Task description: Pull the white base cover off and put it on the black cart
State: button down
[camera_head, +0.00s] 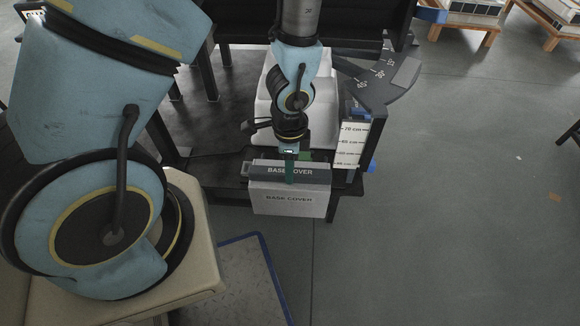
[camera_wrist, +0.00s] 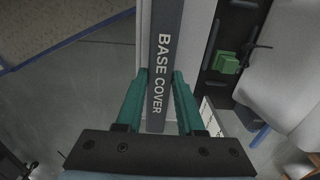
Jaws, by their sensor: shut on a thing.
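The white base cover (camera_head: 288,203) is a box-like panel with a dark grey top bar, both lettered "BASE COVER". It is upright at the front edge of a black structure in the head view. In the wrist view its dark bar (camera_wrist: 163,60) runs between the two green fingers. My gripper (camera_head: 290,178) is shut on this bar from above; it also shows in the wrist view (camera_wrist: 158,95). Whether the cover touches the structure behind is hidden. A black flat surface (camera_head: 212,175) lies behind and left of the cover; I cannot tell whether it is the black cart.
White blocks (camera_head: 322,130) stand behind my gripper. A white height scale (camera_head: 352,145) stands right of the cover, under a dark angle-marked plate (camera_head: 385,75). A green part (camera_wrist: 227,62) is right of the fingers in the wrist view. The grey floor (camera_head: 450,200) at right is mostly clear.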

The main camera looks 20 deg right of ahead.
jog(key=shift+r+p, duration=3)
jog(key=shift+r, duration=0.55)
